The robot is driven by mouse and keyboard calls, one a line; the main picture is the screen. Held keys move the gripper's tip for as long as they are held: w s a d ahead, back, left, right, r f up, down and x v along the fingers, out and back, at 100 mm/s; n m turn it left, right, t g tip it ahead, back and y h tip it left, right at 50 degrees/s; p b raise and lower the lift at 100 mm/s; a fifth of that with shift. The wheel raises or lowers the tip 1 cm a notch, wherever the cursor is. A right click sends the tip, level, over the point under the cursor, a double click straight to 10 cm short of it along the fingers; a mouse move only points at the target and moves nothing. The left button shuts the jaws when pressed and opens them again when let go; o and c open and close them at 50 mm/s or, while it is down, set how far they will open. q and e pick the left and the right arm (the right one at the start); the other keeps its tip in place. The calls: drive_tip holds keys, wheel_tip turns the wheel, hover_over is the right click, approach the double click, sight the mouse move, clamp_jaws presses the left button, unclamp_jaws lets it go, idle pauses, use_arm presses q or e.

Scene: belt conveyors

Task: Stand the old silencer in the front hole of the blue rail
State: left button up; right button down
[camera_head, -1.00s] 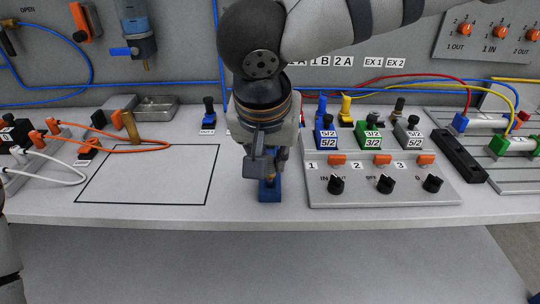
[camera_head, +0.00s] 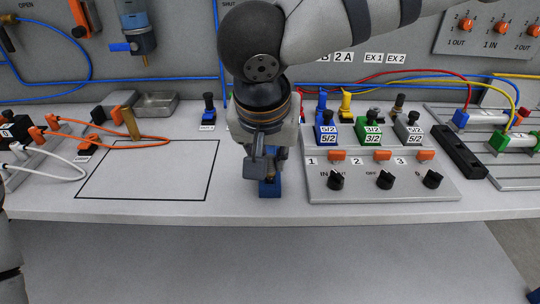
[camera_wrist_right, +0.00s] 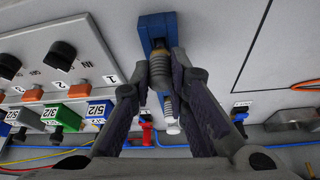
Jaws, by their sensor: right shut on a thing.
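The blue rail (camera_head: 269,188) lies on the bench under my right gripper, which hides most of it in the head view. Its front end (camera_wrist_right: 157,24) shows at the top of the right wrist view, with a dark hole beside the fingertips. My right gripper (camera_wrist_right: 167,68) points down at the rail and is shut on the old silencer (camera_wrist_right: 160,72), a small tan-grey piece between the fingertips. The silencer is close to the front hole; I cannot tell whether it is inside. A ribbed grey part shows between the fingers beyond it. My left gripper is out of view.
The grey valve panel (camera_head: 385,190) with black knobs stands close to the right of the rail. An empty outlined area (camera_head: 150,172) is on the left.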

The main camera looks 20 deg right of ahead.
sight(270, 157)
drive_tip(key=shift+f, duration=0.35)
idle(0.3)
drive_tip(key=shift+f, duration=0.25)
drive_tip(key=c, duration=1.1)
unclamp_jaws()
drive_tip(key=shift+o, duration=0.2)
drive_tip(key=shift+r, duration=3.55)
